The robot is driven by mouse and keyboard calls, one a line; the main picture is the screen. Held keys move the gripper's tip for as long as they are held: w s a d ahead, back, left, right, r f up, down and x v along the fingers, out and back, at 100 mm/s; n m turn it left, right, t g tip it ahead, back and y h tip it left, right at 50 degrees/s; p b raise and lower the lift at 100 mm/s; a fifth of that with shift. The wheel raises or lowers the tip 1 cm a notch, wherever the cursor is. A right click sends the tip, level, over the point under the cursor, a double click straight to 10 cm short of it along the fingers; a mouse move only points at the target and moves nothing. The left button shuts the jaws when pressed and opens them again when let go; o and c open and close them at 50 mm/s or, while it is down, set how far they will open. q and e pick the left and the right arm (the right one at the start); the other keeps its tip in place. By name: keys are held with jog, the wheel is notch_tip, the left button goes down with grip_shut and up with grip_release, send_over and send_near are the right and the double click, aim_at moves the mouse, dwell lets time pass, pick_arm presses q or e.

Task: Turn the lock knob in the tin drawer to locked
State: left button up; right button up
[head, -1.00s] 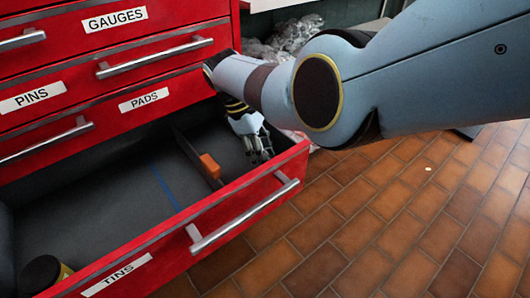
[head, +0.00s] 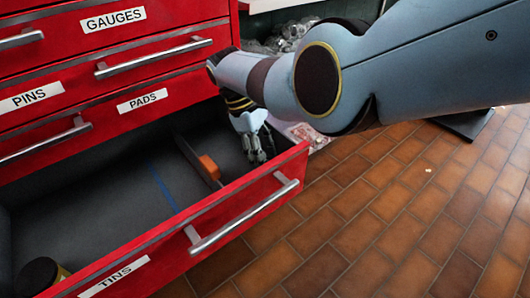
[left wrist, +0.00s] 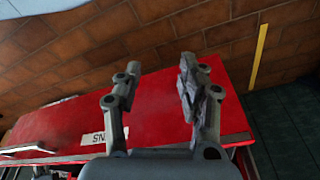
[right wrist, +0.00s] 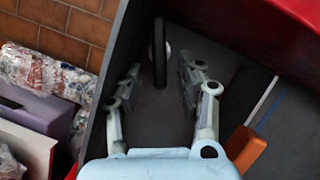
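The open tin drawer (head: 190,222) is red with a dark grey inside and a TINS label. In the right wrist view, a dark upright bar with a pale round part behind it, which looks like the lock knob (right wrist: 159,52), stands beyond and between my right fingertips. Its setting cannot be read. My right gripper (head: 259,158) is inside the drawer's right end, pointing down; in its wrist view (right wrist: 161,72) it is open and empty. The knob is not clear in the head view. My left gripper (left wrist: 158,72) is open and empty over a red drawer unit (left wrist: 155,110).
An orange block (head: 209,167) sits on a thin divider left of my right gripper. A dark round tin (head: 40,274) lies at the drawer's lower left. Drawers above, including PADS (head: 143,101), are shut. Wrapped clutter (right wrist: 45,75) lies outside the drawer wall.

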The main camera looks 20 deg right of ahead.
jog(key=shift+r, duration=0.1)
jog(key=v, duration=1.2)
